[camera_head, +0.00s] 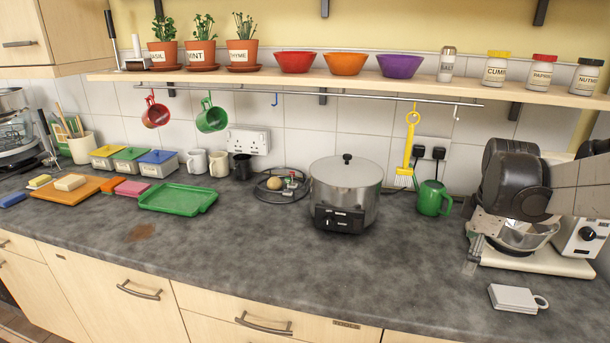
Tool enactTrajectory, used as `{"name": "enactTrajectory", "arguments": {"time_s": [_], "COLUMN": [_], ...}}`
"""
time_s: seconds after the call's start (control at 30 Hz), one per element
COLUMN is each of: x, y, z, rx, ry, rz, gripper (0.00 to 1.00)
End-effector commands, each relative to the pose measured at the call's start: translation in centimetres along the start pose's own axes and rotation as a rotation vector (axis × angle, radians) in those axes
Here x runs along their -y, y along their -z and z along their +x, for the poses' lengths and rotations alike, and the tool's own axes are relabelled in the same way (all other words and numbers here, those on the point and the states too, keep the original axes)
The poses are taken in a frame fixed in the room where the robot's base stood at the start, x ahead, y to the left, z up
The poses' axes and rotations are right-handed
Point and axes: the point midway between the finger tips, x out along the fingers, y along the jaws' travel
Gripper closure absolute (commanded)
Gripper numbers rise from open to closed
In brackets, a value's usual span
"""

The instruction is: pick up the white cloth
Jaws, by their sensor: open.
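A flat, white, layered piece with a round loop at its right end lies on the counter at the lower right. It looks like the folded white cloth (513,298), though its material is hard to tell. My gripper (478,252) hangs from my dark arm at the right, in front of the stand mixer. It is up and to the left of the white piece, apart from it. The gripper is open, with nothing visible in it. Its fingers partly blend with the mixer behind them.
The stand mixer (548,264) with a metal bowl stands behind my gripper. A steel cooker (345,193) and a green jug (433,199) stand to its left. A green tray (178,199) lies further left. The front counter (330,270) is mostly clear. A shelf (400,83) runs above.

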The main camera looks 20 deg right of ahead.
Motion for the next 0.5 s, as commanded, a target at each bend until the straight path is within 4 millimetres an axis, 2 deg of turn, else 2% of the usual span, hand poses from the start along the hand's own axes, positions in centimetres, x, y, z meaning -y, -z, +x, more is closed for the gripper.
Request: {"name": "enactTrajectory", "arguments": {"time_s": [0.03, 0.1, 0.23, 0.33, 0.5], "x": [-1.4, -2.5, -3.8, -4.3, -4.4], "y": [-2.2, -4.8, -9.1, -11.4, -13.1], "z": [-1.0, -1.1, -1.2, -1.1, -0.6], "rx": [0.012, 0.021, 0.02, 0.012, 0.002], "ry": [0.028, 0.072, 0.141, 0.177, 0.205], "rz": [-0.026, -0.085, -0.177, -0.228, -0.269], "gripper": [0.25, 0.25, 0.25, 0.25, 0.25]}}
